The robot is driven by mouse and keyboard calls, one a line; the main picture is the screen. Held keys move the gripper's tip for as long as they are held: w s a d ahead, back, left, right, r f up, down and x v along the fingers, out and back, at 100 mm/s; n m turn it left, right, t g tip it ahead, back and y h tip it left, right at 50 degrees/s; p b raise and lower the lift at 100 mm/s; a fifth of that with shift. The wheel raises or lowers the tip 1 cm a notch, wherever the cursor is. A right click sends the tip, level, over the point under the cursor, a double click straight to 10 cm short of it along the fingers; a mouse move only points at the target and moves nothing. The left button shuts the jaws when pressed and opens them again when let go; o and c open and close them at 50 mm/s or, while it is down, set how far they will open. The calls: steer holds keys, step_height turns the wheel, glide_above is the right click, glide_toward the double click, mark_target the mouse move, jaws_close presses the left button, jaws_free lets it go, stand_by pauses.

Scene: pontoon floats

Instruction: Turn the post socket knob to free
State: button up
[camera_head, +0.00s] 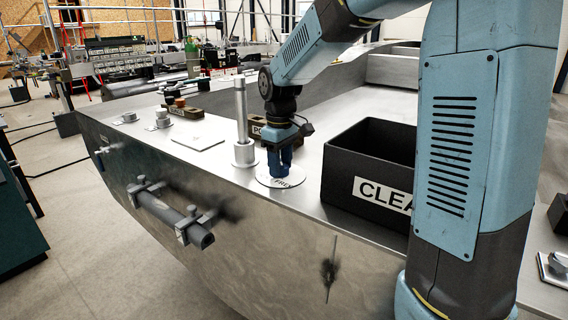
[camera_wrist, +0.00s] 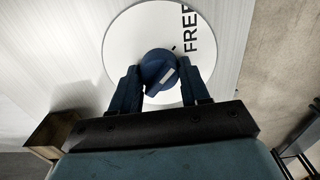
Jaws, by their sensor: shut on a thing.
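The post socket knob (camera_wrist: 158,70) is a dark blue round knob with a pale pointer mark, on a white round dial plate (camera_wrist: 120,50). In the wrist view the word FREE is printed on the right part of the dial, with a short black tick beside the knob. The knob's pale mark slants up to the right, below that tick. My gripper (camera_wrist: 160,88) is shut on the knob, one finger on each side. In the head view my gripper (camera_head: 280,165) points straight down over the dial (camera_head: 282,182), and its fingers hide the knob.
A black crate labelled CLEA… (camera_head: 368,165) stands right of the dial. A metal post (camera_head: 241,115) stands upright in a socket to the left. The deck's front edge drops away close to the dial.

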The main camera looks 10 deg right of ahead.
mark_target(281, 161)
steer(key=o, duration=1.1)
steer(key=shift+s+d, duration=0.1)
steer(key=shift+c, duration=0.2)
step_height(281, 161, up, 14)
steer(key=shift+f, duration=0.2)
